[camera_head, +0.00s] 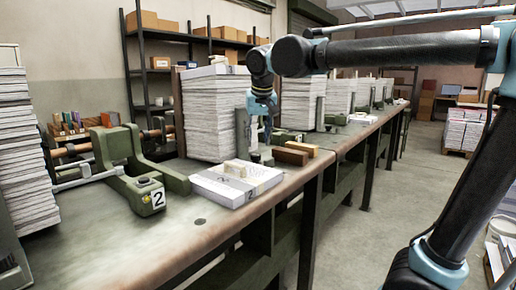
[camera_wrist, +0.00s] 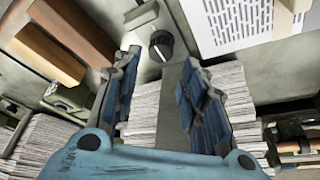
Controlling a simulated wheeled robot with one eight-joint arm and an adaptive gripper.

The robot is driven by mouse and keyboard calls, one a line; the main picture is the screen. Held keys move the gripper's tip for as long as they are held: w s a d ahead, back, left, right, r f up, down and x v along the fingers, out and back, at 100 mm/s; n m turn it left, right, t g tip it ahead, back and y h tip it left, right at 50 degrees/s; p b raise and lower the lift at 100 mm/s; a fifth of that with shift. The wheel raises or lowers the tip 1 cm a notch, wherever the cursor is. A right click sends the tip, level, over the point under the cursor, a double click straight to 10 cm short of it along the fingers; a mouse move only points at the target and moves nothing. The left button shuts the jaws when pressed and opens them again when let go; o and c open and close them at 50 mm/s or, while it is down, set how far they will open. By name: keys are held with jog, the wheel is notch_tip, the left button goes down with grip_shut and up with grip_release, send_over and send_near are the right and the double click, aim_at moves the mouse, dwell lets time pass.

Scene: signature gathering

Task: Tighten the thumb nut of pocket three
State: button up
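My gripper (camera_wrist: 163,68) is open, with its blue-padded fingers apart. A dark round knob with a pale line across its top (camera_wrist: 161,46), which looks like the thumb nut, lies just beyond the fingertips, in line with the gap. I see no contact with it. A grey-green upright plate (camera_wrist: 182,85) stands between the fingers against a paper stack. In the head view my gripper (camera_head: 262,105) points down beside the upright plate (camera_head: 242,130) at the right of a tall paper stack (camera_head: 208,118). The knob cannot be made out there, and no pocket number three is readable.
Brown and tan blocks (camera_head: 291,156) lie on the bench (camera_head: 110,245) near my gripper; a brown block (camera_wrist: 70,30) also shows in the wrist view. More stacks stand behind.

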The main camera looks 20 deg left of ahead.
jog(key=shift+v, duration=2.5)
jog(key=shift+m+h, duration=0.5)
jog(key=shift+m, duration=0.2)
jog(key=w+d+f, duration=0.1)
jog(key=d+f, duration=0.1)
jog(key=d, duration=0.2)
jog(key=w+d+f, duration=0.2)
jog(key=d, duration=0.3)
jog(key=w+d+f, duration=0.2)
jog(key=d, duration=0.3)
jog(key=shift+w+f, duration=0.2)
jog(key=shift+f, duration=0.2)
jog(key=s+d+f+m+g+h, duration=0.1)
jog(key=s+d+f, duration=0.1)
jog(key=d+f, duration=0.85)
jog(key=s+d+f+m, duration=0.2)
jog(key=d+f, duration=0.5)
jog(key=d, duration=0.6)
jog(key=s+d+f+m, duration=0.1)
jog(key=s+d+f, duration=0.5)
jog(key=f, duration=0.4)
jog(key=shift+s+d+f+g, duration=0.3)
jog(key=shift+s+d+f, duration=0.1)
jog(key=shift+s, duration=0.3)
